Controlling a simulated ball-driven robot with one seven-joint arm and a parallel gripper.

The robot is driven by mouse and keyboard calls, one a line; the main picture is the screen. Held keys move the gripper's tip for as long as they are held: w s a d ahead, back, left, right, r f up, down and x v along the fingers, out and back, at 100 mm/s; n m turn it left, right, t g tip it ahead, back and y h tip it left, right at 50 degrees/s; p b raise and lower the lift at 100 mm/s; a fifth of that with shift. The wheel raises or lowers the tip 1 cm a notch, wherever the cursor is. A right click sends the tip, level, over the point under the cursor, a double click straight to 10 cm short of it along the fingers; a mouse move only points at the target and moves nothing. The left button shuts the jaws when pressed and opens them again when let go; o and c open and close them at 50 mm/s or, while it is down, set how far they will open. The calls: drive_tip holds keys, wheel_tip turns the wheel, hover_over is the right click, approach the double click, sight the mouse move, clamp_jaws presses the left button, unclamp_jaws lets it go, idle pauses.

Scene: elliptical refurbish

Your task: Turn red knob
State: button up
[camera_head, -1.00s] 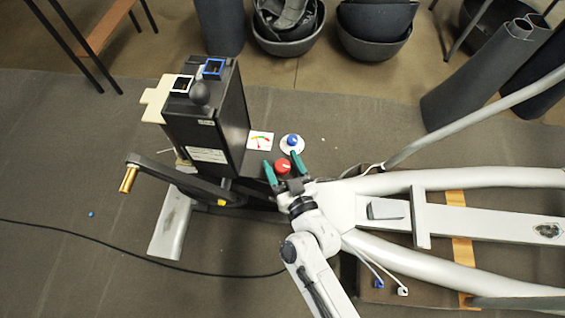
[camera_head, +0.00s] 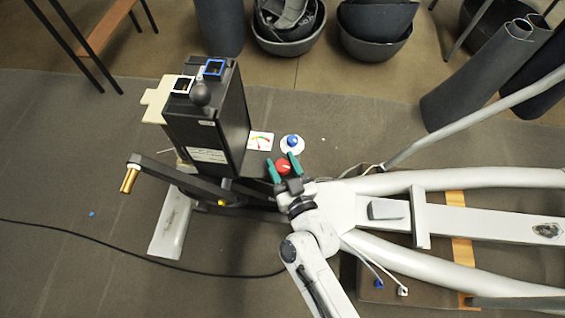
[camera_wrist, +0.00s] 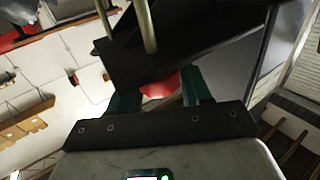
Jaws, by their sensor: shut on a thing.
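The red knob (camera_head: 283,167) sits beside the black upright box of the elliptical, in front of a blue knob. My gripper (camera_head: 283,166) reaches it from below in the head view, with one green finger on its left and one on its right. The fingers are shut on the red knob. In the wrist view part of the red knob (camera_wrist: 160,85) shows between the green fingers (camera_wrist: 158,92).
The black box (camera_head: 205,120) stands to the left, with a crank arm (camera_head: 175,176) in front. White frame tubes (camera_head: 455,180) extend right.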

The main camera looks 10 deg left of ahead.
drive_tip(key=shift+r+m+t+h+p, duration=0.3)
drive_tip(key=shift+r+m+h+p, duration=0.15)
drive_tip(key=shift+p, duration=1.6)
drive_tip(key=shift+h+p, duration=0.35)
drive_tip(key=shift+p, duration=0.3)
drive_tip(key=shift+f+m+t+h+p, duration=0.15)
drive_tip(key=shift+m+t+h+p, duration=0.35)
drive_tip(key=shift+p, duration=0.5)
drive_tip(key=shift+f+m+h+p, duration=0.2)
drive_tip(key=shift+m+h+p, duration=0.8)
drive_tip(key=shift+h, duration=0.6)
drive_tip(key=shift+f+m+t+h, duration=0.15)
drive_tip(key=shift+m+t+h, duration=0.15)
drive_tip(key=shift+m+h, duration=1.2)
drive_tip(key=shift+n+h, duration=0.25)
drive_tip(key=shift+h, duration=0.15)
drive_tip(key=o, duration=0.9)
drive_tip(key=shift+o, duration=0.2)
